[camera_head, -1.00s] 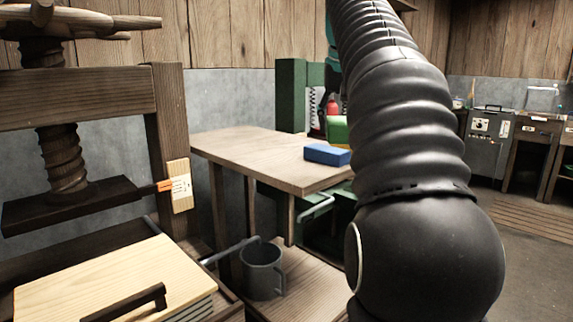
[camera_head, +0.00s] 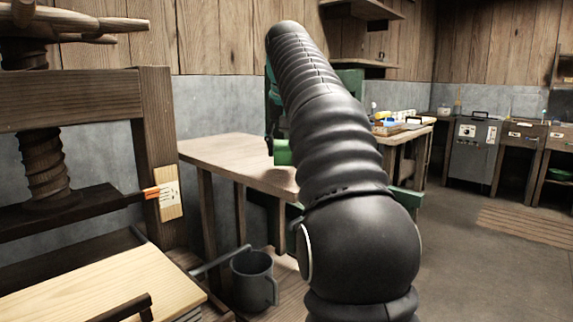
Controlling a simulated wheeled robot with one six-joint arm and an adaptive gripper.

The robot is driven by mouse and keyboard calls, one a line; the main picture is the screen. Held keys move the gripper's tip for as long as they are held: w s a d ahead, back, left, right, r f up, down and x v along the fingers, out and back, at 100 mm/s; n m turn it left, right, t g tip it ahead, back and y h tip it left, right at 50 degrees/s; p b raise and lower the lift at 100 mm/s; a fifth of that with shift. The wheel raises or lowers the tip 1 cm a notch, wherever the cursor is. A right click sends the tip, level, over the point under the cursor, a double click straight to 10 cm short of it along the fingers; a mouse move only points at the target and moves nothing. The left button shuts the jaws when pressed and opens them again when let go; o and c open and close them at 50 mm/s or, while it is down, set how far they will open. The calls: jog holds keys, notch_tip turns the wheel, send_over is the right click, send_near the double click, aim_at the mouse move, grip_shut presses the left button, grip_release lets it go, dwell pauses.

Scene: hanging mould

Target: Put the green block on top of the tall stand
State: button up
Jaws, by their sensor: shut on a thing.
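The green block (camera_head: 282,153) shows just left of my black arm, over the wooden table. Its right side is hidden behind the arm. My gripper (camera_head: 270,145) shows only in part, as a dark finger at the block's left side under a teal piece; it is shut on the block. I cannot tell how far the block is above the table top. I cannot make out the tall stand; my arm covers the middle of the view.
The wooden table (camera_head: 222,157) is clear on its left part. A wooden screw press (camera_head: 98,95) stands at the left, with a grey mug (camera_head: 253,278) low beside it. A cluttered bench (camera_head: 412,130) is behind the arm. Open floor (camera_head: 470,270) lies at the right.

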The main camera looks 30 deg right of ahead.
aim_at(286, 162)
jog(key=shift+f+b, duration=0.8)
jog(key=shift+f, duration=1.15)
jog(key=shift+f, duration=0.1)
jog(key=o, duration=1.2)
jog(key=shift+o, duration=0.2)
